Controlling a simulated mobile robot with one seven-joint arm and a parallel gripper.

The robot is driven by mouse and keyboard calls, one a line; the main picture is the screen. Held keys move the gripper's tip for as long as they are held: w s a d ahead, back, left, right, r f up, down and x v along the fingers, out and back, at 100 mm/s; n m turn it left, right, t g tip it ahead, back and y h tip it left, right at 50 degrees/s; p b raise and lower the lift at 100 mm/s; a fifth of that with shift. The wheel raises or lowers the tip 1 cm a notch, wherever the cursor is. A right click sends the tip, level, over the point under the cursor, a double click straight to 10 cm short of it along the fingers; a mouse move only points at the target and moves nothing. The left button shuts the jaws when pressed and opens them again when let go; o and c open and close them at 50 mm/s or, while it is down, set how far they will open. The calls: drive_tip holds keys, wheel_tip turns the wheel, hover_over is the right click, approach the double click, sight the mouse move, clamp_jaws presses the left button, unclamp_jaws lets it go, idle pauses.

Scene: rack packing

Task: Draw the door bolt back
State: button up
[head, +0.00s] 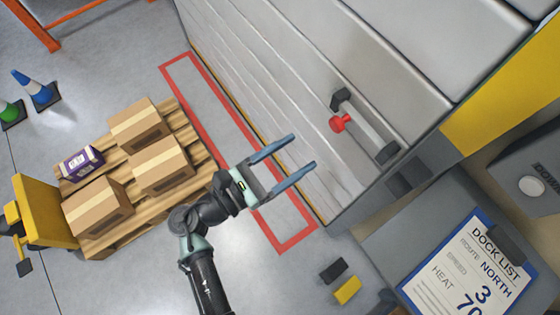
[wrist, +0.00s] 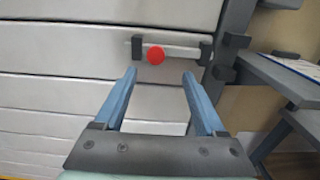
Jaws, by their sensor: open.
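The door bolt (head: 366,132) is a light metal bar on the slatted grey door (head: 290,80), running between two dark brackets. Its red knob (head: 340,122) sits near the bracket at the bar's upper-left end. In the wrist view the bolt (wrist: 182,51) lies level across the door, with the red knob (wrist: 155,55) near the left bracket. My gripper (head: 294,151) is open and empty, its two blue fingers apart and pointing toward the door. In the wrist view my gripper (wrist: 159,74) frames the knob from below, apart from it.
A pallet (head: 205,160) with several boxes stands left of the arm. A red floor outline (head: 228,140) runs along the door's foot. On the right are a yellow post (head: 500,90) and a clipboard (head: 470,265). A dark block (wrist: 235,40) stands right of the bolt.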

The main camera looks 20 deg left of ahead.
drive_tip(key=shift+v, duration=1.5)
